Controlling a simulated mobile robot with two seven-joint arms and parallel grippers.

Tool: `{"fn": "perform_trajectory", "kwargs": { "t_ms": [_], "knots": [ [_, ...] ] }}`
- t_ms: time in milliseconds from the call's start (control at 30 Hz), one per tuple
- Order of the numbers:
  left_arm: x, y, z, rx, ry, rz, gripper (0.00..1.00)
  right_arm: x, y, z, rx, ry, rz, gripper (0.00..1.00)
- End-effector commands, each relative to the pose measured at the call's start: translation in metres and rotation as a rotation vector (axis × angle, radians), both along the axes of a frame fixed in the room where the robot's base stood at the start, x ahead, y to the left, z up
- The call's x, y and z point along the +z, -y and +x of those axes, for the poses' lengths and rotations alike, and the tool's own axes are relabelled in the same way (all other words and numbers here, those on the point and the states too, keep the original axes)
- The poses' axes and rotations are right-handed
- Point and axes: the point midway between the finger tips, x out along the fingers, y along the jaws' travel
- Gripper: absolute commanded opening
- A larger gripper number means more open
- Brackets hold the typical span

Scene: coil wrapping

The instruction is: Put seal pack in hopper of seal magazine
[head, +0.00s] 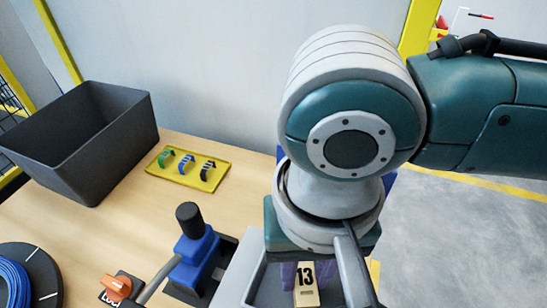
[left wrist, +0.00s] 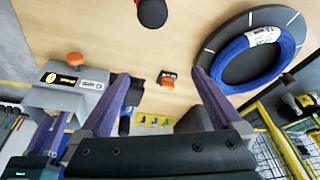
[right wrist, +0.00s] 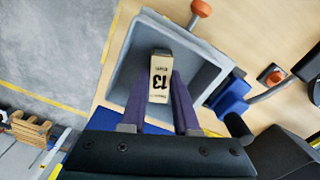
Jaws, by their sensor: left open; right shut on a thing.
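The seal pack (head: 306,285) is a small cream block marked 13. My right gripper (right wrist: 160,95) is shut on it, a purple finger on each side in the right wrist view. The grey square hopper (right wrist: 205,52) surrounds the pack and fingertips in that view; how deep the pack sits is unclear. In the head view, part of the hopper wall (head: 238,268) shows left of the pack, and my right arm hides much of the rest. My left gripper (left wrist: 160,100) is open and empty in the left wrist view, and is out of the head view.
A blue lever tool (head: 193,258) with a black knob stands left of the hopper. An orange switch (head: 117,288) and a blue coil (head: 12,283) are further left. A yellow tray (head: 190,180) with coloured straps and a dark bin (head: 85,140) are behind.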

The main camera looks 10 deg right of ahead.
Motion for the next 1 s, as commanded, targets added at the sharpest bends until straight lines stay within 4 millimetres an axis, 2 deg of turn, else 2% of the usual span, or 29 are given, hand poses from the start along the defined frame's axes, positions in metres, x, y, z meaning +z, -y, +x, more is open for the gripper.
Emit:
{"fn": "perform_trajectory", "kwargs": {
  "t_ms": [333, 367, 600, 867, 1000],
  "knots": [
    [0.001, 0.0, 0.0, 0.001, 0.001, -0.001, 1.0, -0.002, 0.0, 0.0, -0.002, -0.001, -0.001, 0.0],
    [0.001, 0.0, 0.0, 0.001, 0.001, -0.001, 1.0, -0.002, 0.0, 0.0, -0.002, -0.002, -0.001, 0.3],
    [0.001, 0.0, 0.0, 0.001, 0.002, -0.002, 1.0, -0.002, 0.0, 0.0, -0.001, -0.001, -0.001, 0.57],
    [0.001, 0.0, 0.001, 0.0, 0.002, 0.0, 1.0, -0.001, 0.0, 0.0, 0.0, 0.0, 0.0, 0.59],
    [0.004, 0.0, 0.001, -0.001, 0.002, 0.001, 1.0, 0.011, 0.0, 0.0, 0.0, 0.001, 0.002, 0.59]
  ]
}}
